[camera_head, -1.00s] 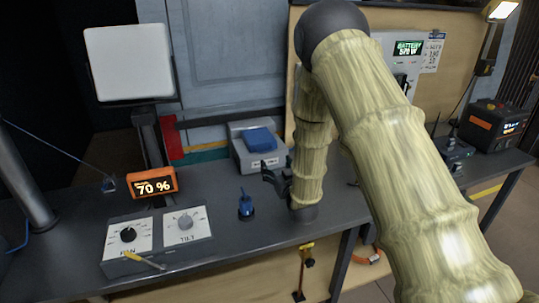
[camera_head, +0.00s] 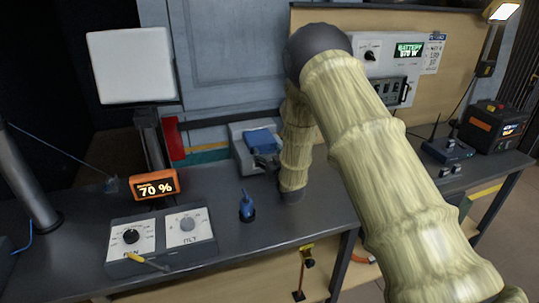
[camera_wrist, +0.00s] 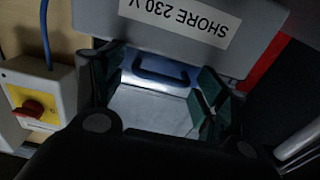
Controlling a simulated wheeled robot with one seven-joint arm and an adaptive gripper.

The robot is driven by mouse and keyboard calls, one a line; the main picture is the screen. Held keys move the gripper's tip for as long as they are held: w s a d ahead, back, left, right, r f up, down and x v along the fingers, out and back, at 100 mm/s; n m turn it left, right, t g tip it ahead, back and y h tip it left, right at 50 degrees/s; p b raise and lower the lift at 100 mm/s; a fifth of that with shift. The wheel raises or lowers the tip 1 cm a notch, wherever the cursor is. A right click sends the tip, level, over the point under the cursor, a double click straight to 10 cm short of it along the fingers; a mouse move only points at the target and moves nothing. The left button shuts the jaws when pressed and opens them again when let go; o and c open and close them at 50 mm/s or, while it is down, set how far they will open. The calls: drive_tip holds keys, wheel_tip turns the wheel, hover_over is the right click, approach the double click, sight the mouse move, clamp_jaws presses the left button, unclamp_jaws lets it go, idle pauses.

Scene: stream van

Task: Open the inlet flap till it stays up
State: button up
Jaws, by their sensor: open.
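The inlet is a grey box (camera_head: 238,137) with a blue flap (camera_head: 262,138) at the back of the bench, against the wall. In the wrist view a grey face carries an upside-down "SHORE 230 V" label (camera_wrist: 180,20). My gripper (camera_wrist: 160,92) is open, one green-padded finger on each side of that bar, with nothing held. The flap looks down.
A red knob on a yellow plate (camera_wrist: 33,108) and a blue cable (camera_wrist: 46,35) are beside the inlet. A dial panel (camera_head: 160,240), a 70 % display (camera_head: 154,186) and a small blue item (camera_head: 246,207) are on the bench.

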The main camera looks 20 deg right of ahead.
drive_tip(key=shift+r, duration=0.15)
clamp_jaws()
drive_tip(key=shift+d, duration=0.1)
drive_tip(key=shift+r, duration=0.1)
